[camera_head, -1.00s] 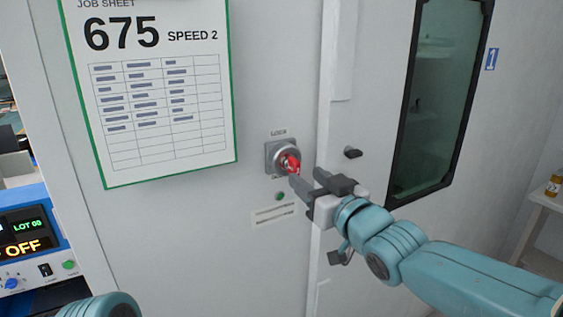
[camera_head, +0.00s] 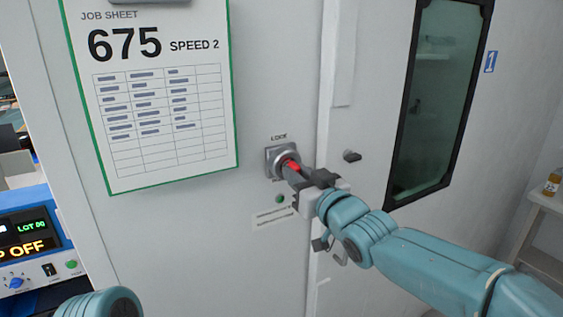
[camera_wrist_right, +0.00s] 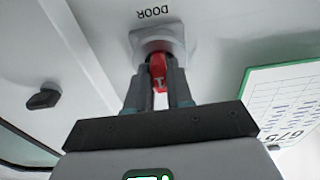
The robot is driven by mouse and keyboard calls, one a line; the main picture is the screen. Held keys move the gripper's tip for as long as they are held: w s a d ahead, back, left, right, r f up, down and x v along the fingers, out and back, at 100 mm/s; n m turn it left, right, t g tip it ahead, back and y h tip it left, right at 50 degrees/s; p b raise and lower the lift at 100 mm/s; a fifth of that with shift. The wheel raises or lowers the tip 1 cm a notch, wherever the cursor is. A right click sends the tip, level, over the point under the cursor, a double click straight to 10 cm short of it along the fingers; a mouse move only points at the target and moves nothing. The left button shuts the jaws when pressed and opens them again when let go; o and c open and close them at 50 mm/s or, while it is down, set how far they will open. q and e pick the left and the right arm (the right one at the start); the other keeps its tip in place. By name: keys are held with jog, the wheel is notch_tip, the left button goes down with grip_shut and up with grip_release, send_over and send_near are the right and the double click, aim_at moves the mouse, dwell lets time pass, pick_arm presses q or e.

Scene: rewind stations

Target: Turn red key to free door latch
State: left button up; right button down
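The red key (camera_head: 293,166) sits in a grey lock switch (camera_head: 275,157) on the white door panel, below the word LOCK. My right gripper (camera_head: 298,173) is at the key from the lower right. In the right wrist view the two fingers (camera_wrist_right: 160,88) lie one on each side of the red key (camera_wrist_right: 158,70), close against it, and look shut on it. The fingers hide part of the key in the head view. My left gripper is out of view; only a piece of that arm shows at the bottom left.
A job sheet (camera_head: 160,120) hangs left of the lock. A small green button (camera_head: 280,199) is below it. A dark knob (camera_head: 352,156) sticks out to the right, near a dark-framed window (camera_head: 440,100). A blue control box (camera_head: 35,240) stands at the left.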

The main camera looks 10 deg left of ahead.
jog(key=m+p, duration=0.2)
jog(key=m, duration=0.5)
